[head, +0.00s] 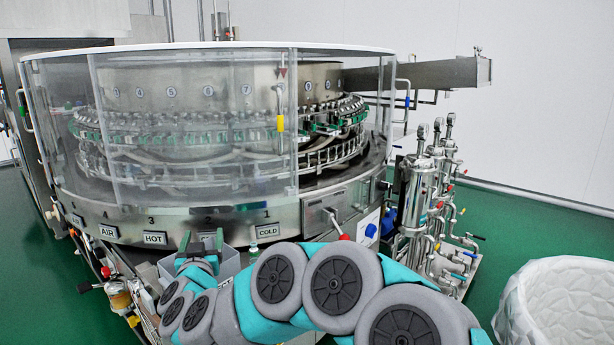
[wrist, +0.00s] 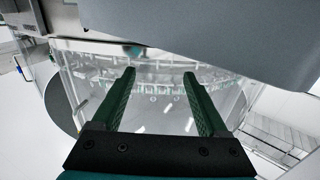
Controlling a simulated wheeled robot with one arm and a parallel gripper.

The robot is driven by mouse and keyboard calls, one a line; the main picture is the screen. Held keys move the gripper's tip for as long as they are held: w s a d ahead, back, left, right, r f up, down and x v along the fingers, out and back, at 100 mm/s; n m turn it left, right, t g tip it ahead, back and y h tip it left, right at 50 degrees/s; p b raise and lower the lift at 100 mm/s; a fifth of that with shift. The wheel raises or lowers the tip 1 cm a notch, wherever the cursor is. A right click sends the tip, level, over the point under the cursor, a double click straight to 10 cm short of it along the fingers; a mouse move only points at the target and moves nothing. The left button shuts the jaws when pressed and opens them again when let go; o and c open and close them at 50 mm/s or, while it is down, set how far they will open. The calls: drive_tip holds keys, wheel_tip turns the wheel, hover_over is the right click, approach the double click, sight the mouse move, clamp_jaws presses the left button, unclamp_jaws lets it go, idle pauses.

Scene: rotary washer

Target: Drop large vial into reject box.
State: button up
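My gripper (head: 201,242) is in front of the washer near its HOT and COLD labels, with its green fingers pointing up toward the machine. In the wrist view my gripper (wrist: 160,73) is open, its two fingers well apart and nothing held between them. A small clear vial-like item (head: 254,251) stands just right of the gripper, below the COLD label; its size is hard to judge. A grey open box (head: 228,264) sits beside the gripper, partly hidden by my arm; I cannot tell whether it is the reject box.
The round washer (head: 180,215) with its clear guard fills the middle. Steel filters and pipes (head: 420,195) stand to its right. A white lined bin (head: 565,300) is at the lower right. Green floor (head: 500,220) is free between the pipes and the wall.

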drive_tip(key=shift+o, duration=0.2)
drive_tip(key=v, duration=0.7)
drive_tip(key=shift+s, duration=0.4)
